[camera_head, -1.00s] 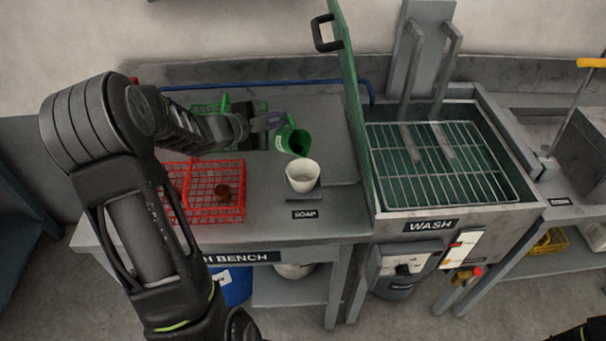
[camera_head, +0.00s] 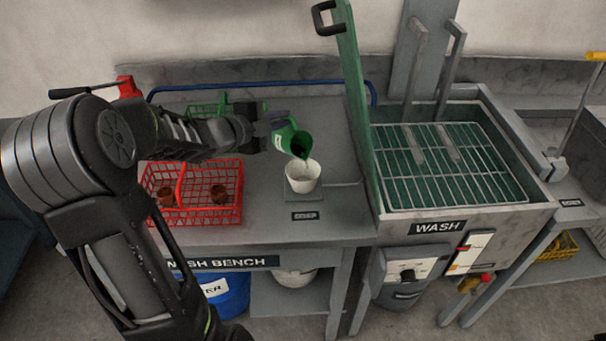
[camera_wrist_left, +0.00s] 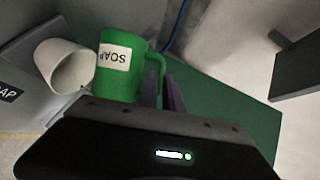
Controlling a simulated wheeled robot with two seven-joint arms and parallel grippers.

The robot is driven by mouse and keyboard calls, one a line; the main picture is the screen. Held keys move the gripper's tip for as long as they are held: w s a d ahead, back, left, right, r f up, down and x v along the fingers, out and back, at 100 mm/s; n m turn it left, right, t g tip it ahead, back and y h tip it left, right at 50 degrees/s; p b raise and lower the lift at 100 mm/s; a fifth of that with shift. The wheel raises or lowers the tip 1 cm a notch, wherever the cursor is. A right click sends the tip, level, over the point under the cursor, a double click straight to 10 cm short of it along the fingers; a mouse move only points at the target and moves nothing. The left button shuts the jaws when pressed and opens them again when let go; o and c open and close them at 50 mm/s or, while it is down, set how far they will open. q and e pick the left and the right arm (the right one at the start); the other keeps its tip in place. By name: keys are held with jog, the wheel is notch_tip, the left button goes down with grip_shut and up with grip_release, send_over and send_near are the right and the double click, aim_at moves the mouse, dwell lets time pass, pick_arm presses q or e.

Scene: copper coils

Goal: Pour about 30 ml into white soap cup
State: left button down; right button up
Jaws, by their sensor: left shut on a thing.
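The white soap cup (camera_head: 303,178) stands upright on a small grey pad (camera_head: 306,194) behind a SOAP label on the wash bench. My left gripper (camera_head: 270,130) is shut on a green jug (camera_head: 291,139), at its handle side. The jug is tilted with its mouth down and right, just above the cup's rim. In the left wrist view the green jug (camera_wrist_left: 120,66) bears an upside-down SOAP label, and the white cup (camera_wrist_left: 66,68) is close beside it. I cannot make out a stream or the liquid level in the cup. My right gripper is out of view.
A red wire basket (camera_head: 208,214) with copper coils stands left of the cup. A green basket (camera_head: 205,107) is behind my arm. A raised green lid (camera_head: 357,110) stands right of the cup, beside the wash basin (camera_head: 440,165) with its wire rack.

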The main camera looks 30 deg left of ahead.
pick_arm(q)
jog(key=shift+a+r+p, duration=0.1)
jog(key=shift+p, duration=0.3)
jog(key=shift+a, duration=0.35)
jog(key=shift+a+b, duration=0.2)
jog(key=shift+b, duration=0.15)
jog(key=shift+w+a+f+b, duration=0.2)
jog(key=shift+a+b, duration=0.15)
jog(key=shift+a, duration=0.1)
jog(key=shift+y+b, duration=0.3)
jog(key=shift+b, duration=0.4)
jog(key=shift+m+b, duration=0.3)
jog(key=shift+b, duration=0.05)
jog(key=shift+s+d, duration=0.1)
jog(key=shift+d, duration=0.05)
